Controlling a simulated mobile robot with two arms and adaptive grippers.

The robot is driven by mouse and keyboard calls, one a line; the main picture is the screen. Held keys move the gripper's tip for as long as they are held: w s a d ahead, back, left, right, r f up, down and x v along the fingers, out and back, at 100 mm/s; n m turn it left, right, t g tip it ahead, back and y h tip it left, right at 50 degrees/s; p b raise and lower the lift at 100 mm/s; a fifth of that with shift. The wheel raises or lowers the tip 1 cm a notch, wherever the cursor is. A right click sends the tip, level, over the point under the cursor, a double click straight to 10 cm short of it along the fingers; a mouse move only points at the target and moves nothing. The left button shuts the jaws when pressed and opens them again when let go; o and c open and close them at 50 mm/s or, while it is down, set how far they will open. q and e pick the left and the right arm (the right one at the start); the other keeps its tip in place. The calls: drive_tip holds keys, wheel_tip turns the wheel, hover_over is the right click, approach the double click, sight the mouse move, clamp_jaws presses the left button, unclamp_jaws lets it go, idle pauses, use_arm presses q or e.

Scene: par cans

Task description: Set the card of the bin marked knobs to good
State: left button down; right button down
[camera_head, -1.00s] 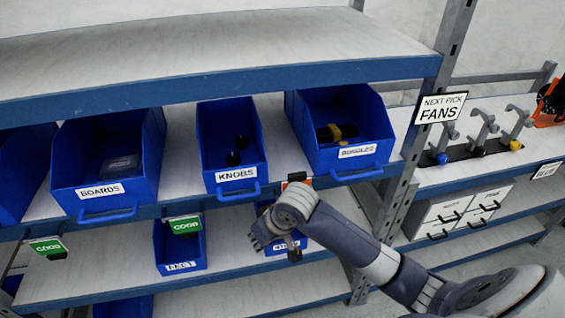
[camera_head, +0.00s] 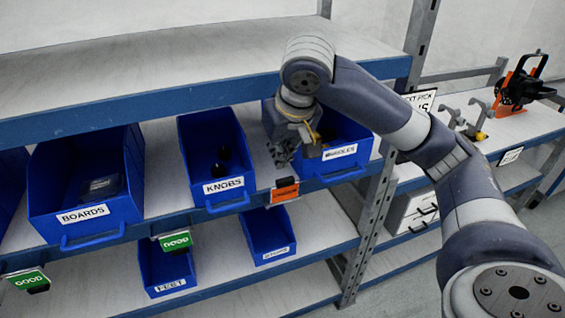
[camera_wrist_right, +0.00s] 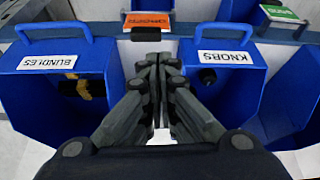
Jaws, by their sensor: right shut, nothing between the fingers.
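The blue bin marked KNOBS (camera_head: 212,145) stands on the middle shelf with a few dark knobs inside; it is also at the right in the wrist view (camera_wrist_right: 222,85). An orange card (camera_head: 285,190) hangs on the shelf edge between the KNOBS and BUNDLES bins, also in the wrist view (camera_wrist_right: 148,20); its word is too small to read surely. A green GOOD card (camera_head: 175,241) hangs left of the KNOBS bin. I cannot tell which card belongs to KNOBS. My right gripper (camera_head: 281,160) is shut and empty, above the orange card, apart from it. My left gripper is out of view.
The BUNDLES bin (camera_head: 345,130) is right behind my right gripper. The BOARDS bin (camera_head: 85,180) stands left, with another GOOD card (camera_head: 28,281) below. The upper shelf edge (camera_head: 200,95) overhangs the bins. Smaller blue bins (camera_head: 265,232) sit on the lower shelf.

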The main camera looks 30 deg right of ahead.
drive_tip(key=d+r, duration=0.1)
drive_tip(key=d+r+m, duration=0.1)
drive_tip(key=r, duration=0.1)
drive_tip(key=shift+s, duration=0.4)
drive_tip(key=shift+f, duration=0.15)
hover_over(285, 190)
drive_tip(key=w+d, duration=0.1)
drive_tip(key=w, duration=0.1)
wheel_tip(285, 190, down, 9)
drive_tip(key=shift+w+p, duration=0.2)
drive_tip(key=shift+p, duration=0.15)
drive_tip(key=shift+w, duration=0.1)
